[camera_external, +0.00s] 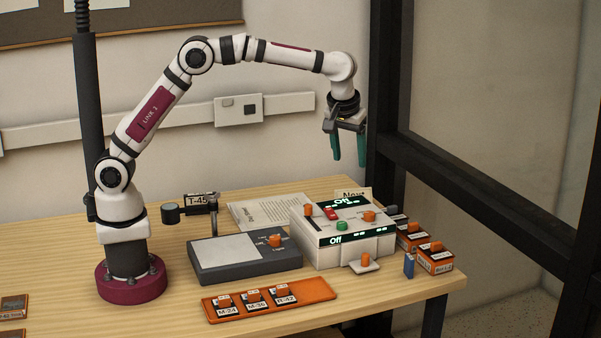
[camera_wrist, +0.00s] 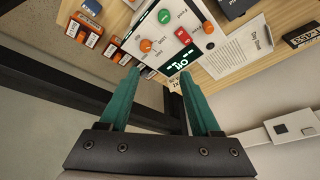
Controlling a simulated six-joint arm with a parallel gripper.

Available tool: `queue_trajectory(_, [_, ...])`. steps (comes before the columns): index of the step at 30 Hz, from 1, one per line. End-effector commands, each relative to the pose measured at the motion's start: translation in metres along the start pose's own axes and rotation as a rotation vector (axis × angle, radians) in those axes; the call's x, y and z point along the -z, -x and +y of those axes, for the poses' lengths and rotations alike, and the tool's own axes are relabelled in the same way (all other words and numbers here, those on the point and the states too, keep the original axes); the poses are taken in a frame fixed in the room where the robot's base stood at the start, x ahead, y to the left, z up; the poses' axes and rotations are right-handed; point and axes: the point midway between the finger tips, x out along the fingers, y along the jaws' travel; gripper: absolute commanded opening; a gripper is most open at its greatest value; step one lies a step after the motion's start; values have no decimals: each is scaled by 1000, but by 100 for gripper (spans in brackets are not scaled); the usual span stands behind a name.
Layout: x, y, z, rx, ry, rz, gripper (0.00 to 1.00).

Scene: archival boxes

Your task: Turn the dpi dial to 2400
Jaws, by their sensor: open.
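My gripper (camera_external: 348,150) is open and empty, high above the back right of the table with teal fingers pointing down. It also shows in the wrist view (camera_wrist: 160,72), fingers apart. Below it stands a white control box (camera_external: 313,250) with orange knobs (camera_external: 369,216) (camera_external: 308,210), a green button (camera_external: 342,226), a red switch (camera_external: 331,213) and displays reading "Off". A dark flat device (camera_external: 235,267) to its left has one orange knob (camera_external: 275,241) with small markings around it.
An orange tray (camera_external: 262,305) with labelled knobbed blocks lies at the front. Orange boxes (camera_external: 436,262) and a small blue object (camera_external: 409,265) stand at the right edge. A small lamp-like stand (camera_external: 212,215) and a printed sheet (camera_external: 262,213) are behind. A dark frame post (camera_external: 385,110) is close right of my gripper.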

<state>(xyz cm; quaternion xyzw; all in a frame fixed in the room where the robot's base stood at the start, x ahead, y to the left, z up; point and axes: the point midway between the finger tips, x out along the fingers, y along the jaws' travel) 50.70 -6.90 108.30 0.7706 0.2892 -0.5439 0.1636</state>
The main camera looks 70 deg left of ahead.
Motion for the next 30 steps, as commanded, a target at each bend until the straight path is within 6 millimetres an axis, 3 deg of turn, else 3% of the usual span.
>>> queue_trajectory(1, [2,-9,17,-6,50,12,64])
queue_trajectory(4, [5,-18,32,-15,118,25,64])
queue_trajectory(8, [5,-40,32,-14,128,25,64])
queue_trajectory(18, [8,-139,33,-15,127,24,64])
queue_trajectory(24, [9,-166,34,-16,126,25,64])
queue_trajectory(30, [10,-173,34,-18,125,26,64])
